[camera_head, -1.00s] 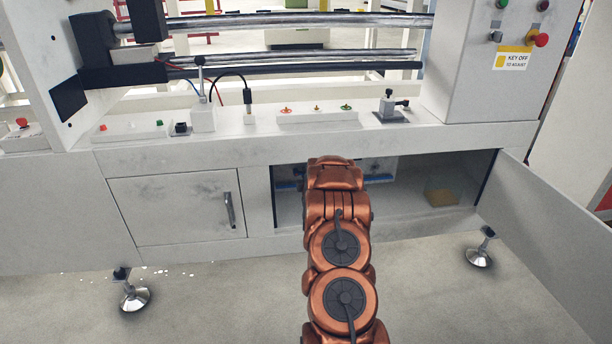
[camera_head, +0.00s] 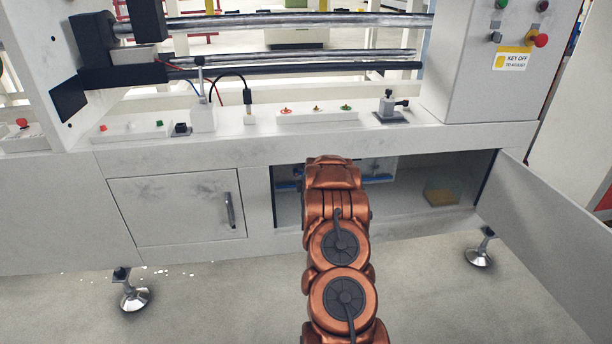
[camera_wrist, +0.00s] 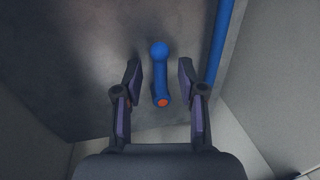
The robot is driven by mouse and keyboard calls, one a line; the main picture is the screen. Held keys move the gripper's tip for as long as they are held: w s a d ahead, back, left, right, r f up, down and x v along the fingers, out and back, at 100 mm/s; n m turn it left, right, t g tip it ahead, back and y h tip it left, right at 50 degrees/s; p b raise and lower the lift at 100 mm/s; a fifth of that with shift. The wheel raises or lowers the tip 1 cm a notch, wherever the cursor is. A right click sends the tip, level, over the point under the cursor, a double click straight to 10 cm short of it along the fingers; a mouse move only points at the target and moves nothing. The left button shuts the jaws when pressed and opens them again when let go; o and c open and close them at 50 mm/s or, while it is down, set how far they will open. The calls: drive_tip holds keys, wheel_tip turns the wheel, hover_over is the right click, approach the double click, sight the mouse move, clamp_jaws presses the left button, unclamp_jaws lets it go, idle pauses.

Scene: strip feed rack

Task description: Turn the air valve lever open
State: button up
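In the wrist view, a blue lever (camera_wrist: 160,75) with a rounded knob at its far end and an orange spot at its near end lies between the two fingers of my gripper (camera_wrist: 160,85). The fingers are open, with a gap on each side of the lever, and do not visibly touch it. In the head view, my copper-coloured arm reaches into the open cabinet bay (camera_head: 410,215), and my gripper is hidden there behind the arm. Small blue parts (camera_head: 288,184) show beside the arm; I cannot tell which one is the lever.
A blue pipe (camera_wrist: 220,45) runs along the right of the lever in the wrist view. The open cabinet door (camera_head: 555,235) stands at the right. A box with yellowish contents (camera_head: 441,197) sits inside the bay. A closed door (camera_head: 170,205) is at the left.

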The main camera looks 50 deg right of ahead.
drive_tip(key=shift+s, duration=0.1)
drive_tip(key=v, duration=1.1)
drive_tip(key=shift+s+a, duration=0.25)
drive_tip(key=shift+a, duration=0.05)
drive_tip(key=shift+r, duration=0.1)
idle(0.6)
